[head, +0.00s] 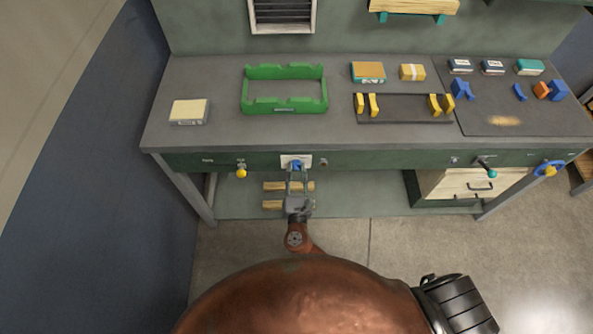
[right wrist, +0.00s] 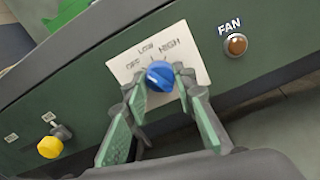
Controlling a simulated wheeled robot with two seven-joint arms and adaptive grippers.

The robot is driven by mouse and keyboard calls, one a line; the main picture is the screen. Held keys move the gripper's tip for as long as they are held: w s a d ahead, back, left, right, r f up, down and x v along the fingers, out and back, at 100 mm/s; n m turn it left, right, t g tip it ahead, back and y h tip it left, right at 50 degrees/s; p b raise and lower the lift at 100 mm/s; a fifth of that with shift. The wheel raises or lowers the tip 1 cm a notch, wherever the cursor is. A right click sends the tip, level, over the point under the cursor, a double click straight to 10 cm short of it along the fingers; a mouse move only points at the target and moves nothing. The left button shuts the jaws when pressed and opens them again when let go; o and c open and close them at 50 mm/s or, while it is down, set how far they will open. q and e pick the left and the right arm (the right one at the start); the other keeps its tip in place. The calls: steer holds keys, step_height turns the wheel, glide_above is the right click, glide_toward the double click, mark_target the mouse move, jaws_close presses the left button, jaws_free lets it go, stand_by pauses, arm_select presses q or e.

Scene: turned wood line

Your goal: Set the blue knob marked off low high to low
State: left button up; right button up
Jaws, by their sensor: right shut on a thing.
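The blue knob (head: 297,165) sits on a white plate on the green front of the workbench. In the right wrist view the knob (right wrist: 160,75) stands on the plate (right wrist: 192,60), which reads OFF, LOW and HIGH from left to right. My right gripper (head: 297,176) reaches up to the panel. In the right wrist view its two fingers (right wrist: 158,82) are on either side of the knob, shut on it. The knob's exact pointer direction is too small to tell. My left gripper is not in view.
A brown button (right wrist: 236,45) marked FAN is right of the plate. A yellow knob (head: 241,173) is left of it. A teal-tipped lever (head: 489,170) and a blue handwheel (head: 548,168) are farther right. A green rack (head: 284,108) stands on the bench (head: 225,75).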

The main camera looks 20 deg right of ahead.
steer(key=m+b, duration=0.2)
steer(key=m, duration=0.1)
steer(key=shift+f+m, duration=0.15)
steer(key=shift+m, duration=0.15)
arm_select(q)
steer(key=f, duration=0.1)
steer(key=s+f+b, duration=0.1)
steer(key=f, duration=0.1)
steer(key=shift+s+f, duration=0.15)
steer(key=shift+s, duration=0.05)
arm_select(e)
steer(key=shift+d+m, duration=0.1)
steer(key=shift+m, duration=0.5)
steer(key=o, duration=1.2)
steer(key=shift+c, duration=0.2)
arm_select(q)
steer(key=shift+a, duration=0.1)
arm_select(e)
steer(key=shift+s+a, duration=0.2)
steer(key=shift+s, duration=0.35)
steer(key=v, duration=1.1)
